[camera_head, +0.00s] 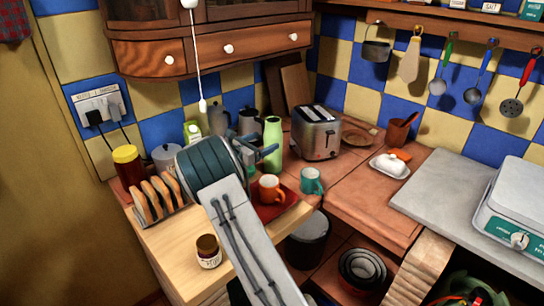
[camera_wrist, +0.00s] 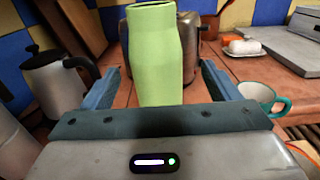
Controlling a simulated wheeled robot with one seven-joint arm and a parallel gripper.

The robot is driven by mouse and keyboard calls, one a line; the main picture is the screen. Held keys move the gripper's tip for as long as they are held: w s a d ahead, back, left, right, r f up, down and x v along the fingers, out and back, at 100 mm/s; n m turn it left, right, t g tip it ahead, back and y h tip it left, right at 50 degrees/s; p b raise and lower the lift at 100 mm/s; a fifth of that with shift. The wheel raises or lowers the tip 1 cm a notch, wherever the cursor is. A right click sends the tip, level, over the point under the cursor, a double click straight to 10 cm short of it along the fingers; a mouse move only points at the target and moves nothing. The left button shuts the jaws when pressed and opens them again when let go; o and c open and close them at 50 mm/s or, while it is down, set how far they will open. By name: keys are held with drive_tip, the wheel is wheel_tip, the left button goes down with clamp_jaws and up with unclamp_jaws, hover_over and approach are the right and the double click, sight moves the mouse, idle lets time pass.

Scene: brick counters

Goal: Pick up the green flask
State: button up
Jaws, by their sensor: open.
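The green flask (camera_head: 272,144) stands upright on the counter at the back, left of the toaster. In the wrist view the pale green flask (camera_wrist: 155,55) stands straight ahead, between the two fingers of my gripper (camera_wrist: 158,88). The fingers are spread wide, with a gap on each side of the flask. The lower part of the flask is hidden behind the gripper's body. In the head view my gripper (camera_head: 262,146) is beside the flask, and my arm hides part of the counter in front.
A toaster (camera_head: 316,132) stands right of the flask. A teal mug (camera_head: 311,181) and an orange mug (camera_head: 270,188) on a red tray (camera_head: 290,201) stand in front. A metal pot (camera_wrist: 52,82) is left of the gripper. The right-hand counter has clear room.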

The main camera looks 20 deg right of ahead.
sight(276, 136)
drive_tip(key=shift+w+f+b, duration=0.1)
drive_tip(key=shift+f+b, duration=1.4)
drive_tip(key=shift+f, duration=0.45)
drive_tip(key=p+x, duration=0.1)
drive_tip(key=x, duration=0.6)
drive_tip(key=shift+w+d+r+p, duration=0.2)
drive_tip(key=shift+r+p, duration=0.05)
drive_tip(key=shift+p, duration=0.05)
drive_tip(key=shift+r, duration=0.1)
drive_tip(key=c, duration=1.4)
drive_tip(key=shift+r, duration=0.1)
drive_tip(key=shift+r, duration=1.9)
drive_tip(key=s+d+r+b, duration=0.2)
drive_tip(key=s+d+r, duration=0.5)
drive_tip(key=d, duration=0.2)
drive_tip(key=shift+s, duration=0.25)
